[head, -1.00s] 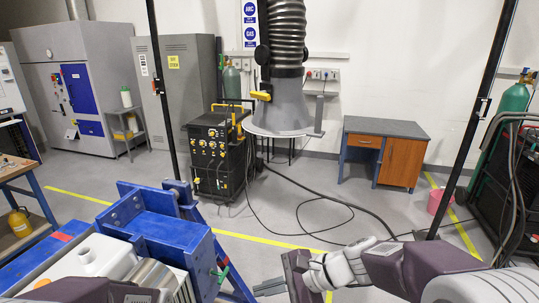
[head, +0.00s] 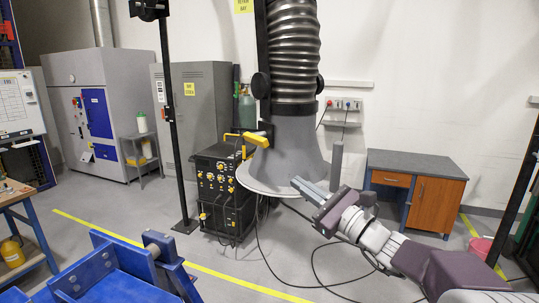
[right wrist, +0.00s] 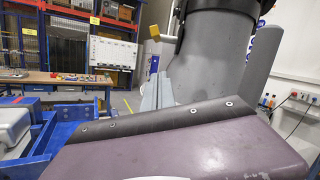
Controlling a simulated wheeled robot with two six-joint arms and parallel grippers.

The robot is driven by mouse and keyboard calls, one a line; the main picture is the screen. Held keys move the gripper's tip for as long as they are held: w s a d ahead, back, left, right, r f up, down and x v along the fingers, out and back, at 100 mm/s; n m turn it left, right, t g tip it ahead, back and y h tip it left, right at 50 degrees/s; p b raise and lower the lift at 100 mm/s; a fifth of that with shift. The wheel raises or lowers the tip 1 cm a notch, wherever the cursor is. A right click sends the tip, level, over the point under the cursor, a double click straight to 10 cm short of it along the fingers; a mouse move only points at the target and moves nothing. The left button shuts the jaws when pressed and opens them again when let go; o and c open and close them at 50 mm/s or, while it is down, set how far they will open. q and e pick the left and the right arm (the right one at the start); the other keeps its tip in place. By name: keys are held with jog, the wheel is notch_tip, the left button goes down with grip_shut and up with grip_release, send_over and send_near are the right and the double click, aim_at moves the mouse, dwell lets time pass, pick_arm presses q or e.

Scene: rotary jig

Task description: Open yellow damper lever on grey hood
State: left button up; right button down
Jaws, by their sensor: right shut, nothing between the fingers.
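The grey hood (head: 297,150) hangs from a ribbed duct in the middle of the head view, a flared cone with a wide rim. The yellow damper lever (head: 256,140) sits on its upper left side by a black fitting, lying nearly level with a slight slope down to the right. My right gripper (head: 303,184) is shut and empty, in front of the hood's lower rim and below right of the lever; contact cannot be told. My left gripper is out of view.
A black welding unit (head: 222,190) with yellow knobs stands left of the hood. A grey post (head: 336,166) rises at the hood's right. A desk (head: 415,190) stands farther right. A blue jig frame (head: 120,270) fills the lower left. Cables lie on the floor.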

notch_tip(320, 180, up, 3)
jog(key=p, duration=0.6)
send_over(272, 188)
jog(key=shift+s, duration=0.1)
jog(key=shift+s+a+r+p, duration=0.1)
jog(key=shift+s+r+p, duration=0.05)
jog(key=shift+r+p, duration=0.35)
jog(key=shift+s+a+r+p, duration=0.1)
jog(key=shift+r+p, duration=0.2)
jog(key=shift+r, duration=0.25)
jog(key=shift+s+a+r, duration=0.15)
jog(key=shift+s+r, duration=0.2)
jog(key=shift+w, duration=0.15)
